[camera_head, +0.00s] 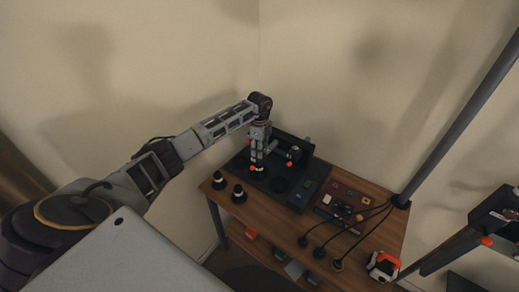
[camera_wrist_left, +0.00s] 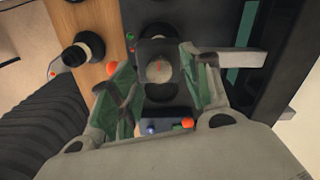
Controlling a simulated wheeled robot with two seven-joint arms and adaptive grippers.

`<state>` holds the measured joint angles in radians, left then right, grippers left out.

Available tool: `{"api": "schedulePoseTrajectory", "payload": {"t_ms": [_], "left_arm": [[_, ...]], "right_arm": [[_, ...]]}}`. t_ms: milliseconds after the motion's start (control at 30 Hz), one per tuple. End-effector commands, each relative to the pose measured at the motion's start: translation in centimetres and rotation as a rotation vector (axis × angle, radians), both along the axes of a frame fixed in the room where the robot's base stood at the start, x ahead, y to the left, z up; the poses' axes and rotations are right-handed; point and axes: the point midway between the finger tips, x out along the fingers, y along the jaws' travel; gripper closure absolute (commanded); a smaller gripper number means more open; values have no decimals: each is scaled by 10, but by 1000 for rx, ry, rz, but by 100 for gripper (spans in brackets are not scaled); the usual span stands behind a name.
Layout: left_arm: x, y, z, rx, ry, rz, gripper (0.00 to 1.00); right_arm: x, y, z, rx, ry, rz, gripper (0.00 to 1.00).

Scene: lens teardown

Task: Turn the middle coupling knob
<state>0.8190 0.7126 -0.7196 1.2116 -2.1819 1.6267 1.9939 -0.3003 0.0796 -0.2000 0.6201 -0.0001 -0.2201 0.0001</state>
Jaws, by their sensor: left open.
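My left gripper (camera_head: 257,166) reaches down over the dark fixture base (camera_head: 262,187) on the wooden table. In the left wrist view its green-lined fingers (camera_wrist_left: 160,82) are spread open. A dark knob-like part (camera_wrist_left: 159,69) with a greyish top shows between the fingers. It lies within their span; I cannot tell whether they touch it. Another dark round part (camera_wrist_left: 155,33) shows just beyond it. I cannot tell for sure which part is the middle coupling knob. The gripper hides much of the fixture in the head view.
A reddish-brown board (camera_head: 340,203) with small parts, dark cables (camera_head: 345,238) and a white-orange object (camera_head: 382,266) are on the right. A grey pole (camera_head: 455,125) rises at the right edge.

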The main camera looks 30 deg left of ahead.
Motion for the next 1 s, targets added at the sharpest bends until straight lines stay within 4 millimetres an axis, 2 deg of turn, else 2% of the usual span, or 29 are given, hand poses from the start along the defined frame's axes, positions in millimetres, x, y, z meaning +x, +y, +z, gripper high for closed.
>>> {"api": "schedulePoseTrajectory", "payload": {"t_ms": [133, 467, 800, 1000], "left_arm": [[-1, 0, -8, 1, 2, 1, 52], [0, 0, -9, 1, 1, 0, 52], [0, 0, -9, 1, 1, 0, 96], [0, 1, -9, 1, 0, -6, 98]], "right_arm": [[0, 0, 1, 0, 0, 0, 60], [0, 0, 1, 0, 0, 0, 60], [0, 0, 1, 0, 0, 0, 60], [0, 0, 1, 0, 0, 0, 60]]}}
